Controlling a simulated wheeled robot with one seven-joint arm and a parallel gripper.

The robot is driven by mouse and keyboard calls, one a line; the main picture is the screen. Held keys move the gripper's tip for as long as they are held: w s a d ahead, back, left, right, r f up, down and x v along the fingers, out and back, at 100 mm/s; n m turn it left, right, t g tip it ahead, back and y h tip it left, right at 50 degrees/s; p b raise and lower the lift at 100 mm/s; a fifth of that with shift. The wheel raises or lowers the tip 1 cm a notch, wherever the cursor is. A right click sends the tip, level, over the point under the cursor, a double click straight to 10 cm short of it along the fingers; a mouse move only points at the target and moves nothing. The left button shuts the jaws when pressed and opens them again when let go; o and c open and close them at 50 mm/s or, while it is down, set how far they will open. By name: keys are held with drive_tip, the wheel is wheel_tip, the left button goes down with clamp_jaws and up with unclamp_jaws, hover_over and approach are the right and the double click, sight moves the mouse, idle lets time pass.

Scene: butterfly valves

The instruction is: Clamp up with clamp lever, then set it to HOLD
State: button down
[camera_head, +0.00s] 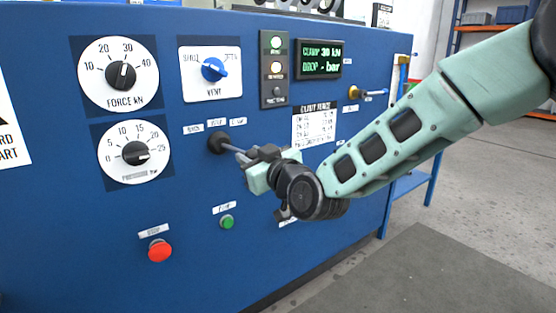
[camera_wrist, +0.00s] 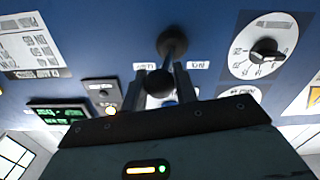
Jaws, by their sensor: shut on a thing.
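The clamp lever (camera_head: 218,143) sticks out of the blue panel from a round black base, with three small labels above it. In the wrist view the lever (camera_wrist: 172,47) runs from its base to a dark ball knob (camera_wrist: 160,82). My gripper (camera_head: 246,160) is shut on the lever's outer end, which it partly hides; its two fingers (camera_wrist: 165,88) flank the knob in the wrist view. The display (camera_head: 319,58) reads CLAMP 30 kN and DROP - bar. The labels are too small to read surely, so I cannot tell the lever's setting.
Left of the lever are the force dial (camera_head: 120,75) and pressure dial (camera_head: 134,154). A blue VENT knob (camera_head: 214,69) is above. A red button (camera_head: 159,251) and a green button (camera_head: 227,222) are below. Lamps (camera_head: 275,68) glow whitish-green and amber. Floor at right is clear.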

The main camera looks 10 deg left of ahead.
drive_tip(key=shift+s+a+m+t+h, duration=0.8)
drive_tip(key=shift+m+t+h, duration=0.25)
drive_tip(key=shift+h, duration=0.25)
drive_tip(key=shift+d, duration=0.1)
drive_tip(key=c, duration=1.1)
unclamp_jaws()
drive_tip(key=shift+s, duration=0.1)
drive_tip(key=p+v, duration=0.3)
drive_tip(key=v, duration=1.4)
drive_tip(key=shift+s+d, duration=0.15)
